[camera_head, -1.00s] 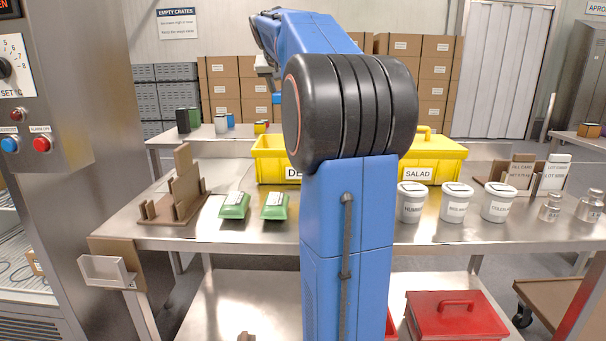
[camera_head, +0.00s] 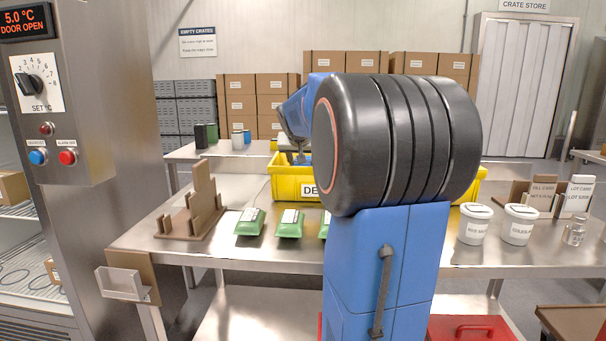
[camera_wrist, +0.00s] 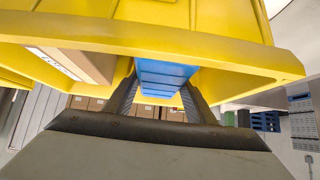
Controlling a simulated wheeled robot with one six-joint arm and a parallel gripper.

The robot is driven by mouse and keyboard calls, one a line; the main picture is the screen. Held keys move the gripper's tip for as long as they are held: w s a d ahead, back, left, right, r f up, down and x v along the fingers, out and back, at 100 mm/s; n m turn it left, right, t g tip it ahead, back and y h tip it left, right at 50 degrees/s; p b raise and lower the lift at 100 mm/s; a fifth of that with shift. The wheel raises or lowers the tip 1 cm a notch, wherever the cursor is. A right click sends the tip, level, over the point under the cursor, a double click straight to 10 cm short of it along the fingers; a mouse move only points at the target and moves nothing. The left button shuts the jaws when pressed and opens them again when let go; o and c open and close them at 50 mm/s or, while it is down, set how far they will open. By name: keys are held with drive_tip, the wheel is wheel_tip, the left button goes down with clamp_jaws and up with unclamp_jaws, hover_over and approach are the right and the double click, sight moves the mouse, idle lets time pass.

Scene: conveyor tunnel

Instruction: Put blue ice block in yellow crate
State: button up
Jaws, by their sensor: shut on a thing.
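My gripper (camera_wrist: 163,95) is shut on the blue ice block (camera_wrist: 165,74), which shows between its two fingers in the wrist view. The yellow crate (camera_wrist: 150,38) fills the top of that view, its rim running close across the block. In the head view the crate (camera_head: 290,187) stands on the steel table, its label starting "DE", and my arm hides its right part. My gripper (camera_head: 298,152) is low at the crate's open top there. The block is mostly hidden in that view, and I cannot tell how deep it sits.
Several green packs (camera_head: 250,222) and a brown stepped stand (camera_head: 196,208) are left of my arm on the table. White tubs (camera_head: 475,224) and card holders (camera_head: 575,198) are on the right. A red-lidded box (camera_head: 470,329) is below. A steel control cabinet (camera_head: 105,110) stands at left.

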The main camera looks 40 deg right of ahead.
drive_tip(key=shift+f, duration=1.85)
drive_tip(key=shift+f, duration=0.45)
drive_tip(key=shift+f, duration=0.3)
drive_tip(key=o, duration=1.5)
drive_tip(key=shift+r, duration=0.1)
drive_tip(key=shift+r, duration=0.3)
drive_tip(key=v, duration=1.2)
drive_tip(key=shift+a+r, duration=0.1)
drive_tip(key=shift+r, duration=0.25)
